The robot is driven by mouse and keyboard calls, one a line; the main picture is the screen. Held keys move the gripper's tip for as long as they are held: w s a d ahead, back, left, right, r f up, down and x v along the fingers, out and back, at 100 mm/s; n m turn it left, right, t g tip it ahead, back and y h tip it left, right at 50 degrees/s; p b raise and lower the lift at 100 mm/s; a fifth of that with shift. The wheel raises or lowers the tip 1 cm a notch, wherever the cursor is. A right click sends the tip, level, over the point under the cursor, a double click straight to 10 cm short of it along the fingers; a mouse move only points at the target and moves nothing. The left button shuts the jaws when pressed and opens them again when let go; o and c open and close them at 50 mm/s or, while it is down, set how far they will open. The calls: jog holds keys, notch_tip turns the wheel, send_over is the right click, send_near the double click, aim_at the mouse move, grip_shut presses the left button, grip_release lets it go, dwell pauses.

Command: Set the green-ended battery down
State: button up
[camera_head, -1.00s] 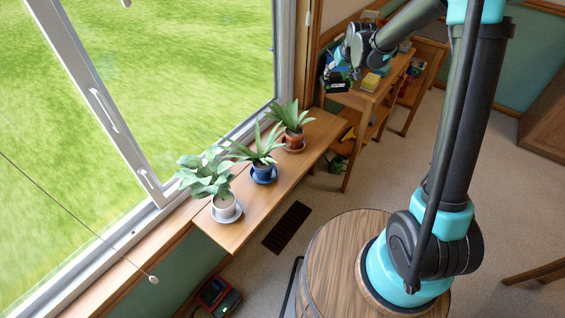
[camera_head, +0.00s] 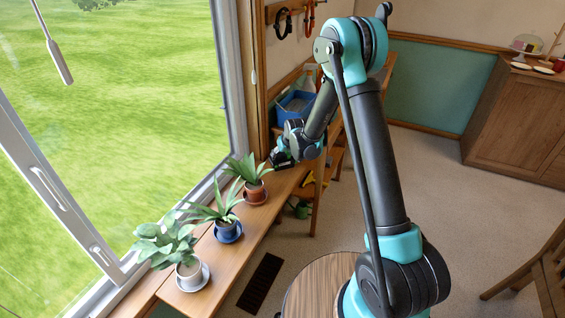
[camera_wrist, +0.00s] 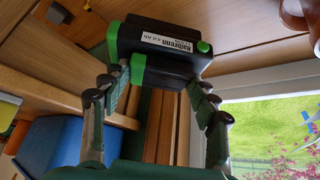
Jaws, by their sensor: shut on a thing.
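A black battery (camera_wrist: 165,55) with bright green end parts and a white printed label is between the fingers of my gripper (camera_wrist: 155,88) in the wrist view. The gripper is shut on it. In the head view my gripper (camera_head: 282,160) is low by the far end of the wooden window shelf (camera_head: 217,262), beyond the nearest plant in the terracotta pot. The battery is small and dark there, and I cannot tell whether it touches the shelf. The wood of the shelf also shows behind the battery in the wrist view (camera_wrist: 255,50).
The terracotta pot (camera_head: 254,192) stands close to my gripper. A blue pot (camera_head: 228,232) and a pale pot (camera_head: 189,273) stand further along the shelf. A blue bin (camera_head: 294,104) is on the workbench beyond. Window glass borders the shelf on the left.

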aim_at(284, 160)
jog(key=shift+f, duration=2)
jog(key=shift+f, duration=0.1)
jog(key=o, duration=1.6)
jog(key=v, duration=1.2)
jog(key=s+d+r+m+h, duration=0.1)
jog(key=s+d+r, duration=0.3)
jog(key=s+d, duration=0.35)
jog(key=s+d+r+m+h, duration=0.1)
jog(key=s+d+r+m, duration=0.15)
jog(key=s+d, duration=0.45)
jog(key=shift+m+g+h, duration=0.5)
jog(key=shift+m+g, duration=0.3)
jog(key=shift+m, duration=0.15)
jog(key=s+d, duration=0.3)
jog(key=s, duration=0.2)
jog(key=s+d, duration=0.4)
jog(key=s, duration=0.2)
jog(key=s+d, duration=0.4)
jog(key=s, duration=0.2)
jog(key=shift+s+f, duration=0.2)
jog(key=shift+f, duration=0.15)
